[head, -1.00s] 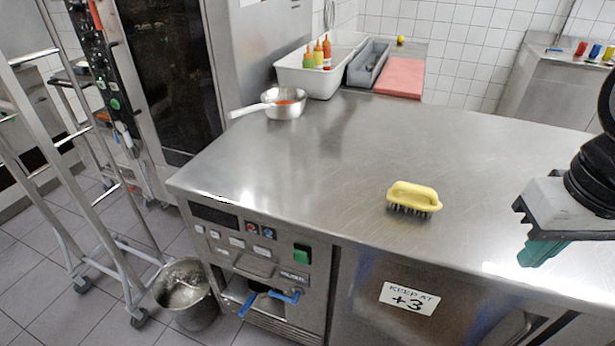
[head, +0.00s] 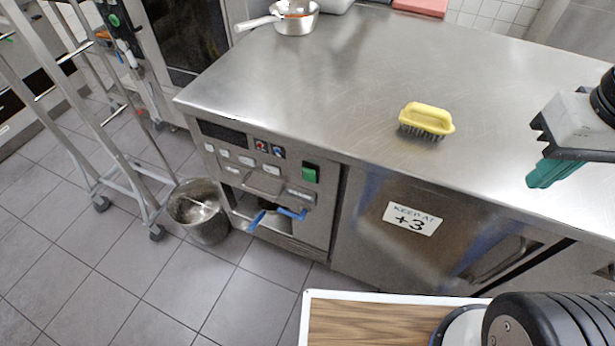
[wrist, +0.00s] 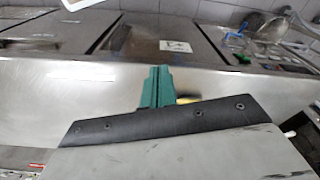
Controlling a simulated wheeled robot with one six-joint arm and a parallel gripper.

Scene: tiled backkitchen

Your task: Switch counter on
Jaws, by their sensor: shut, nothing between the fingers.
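The counter (head: 330,85) is a long steel unit with a control panel at its left front. The panel holds a dark display (head: 222,133), small red and blue buttons (head: 269,149), white buttons, and a green switch (head: 310,173) at the right. The panel also shows in the wrist view (wrist: 265,58), at the right. My gripper (head: 545,174) has green fingers, shut and empty, above the right part of the worktop, well to the right of the panel. It also shows in the wrist view (wrist: 157,82). Whether the switch is on cannot be told.
A yellow brush (head: 427,119) lies on the worktop, left of my gripper. A pan (head: 294,18) stands at the back left. A door with a "+3" sign (head: 411,218) is right of the panel. A bucket (head: 200,212) and a trolley (head: 75,110) stand left; floor before the panel is clear.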

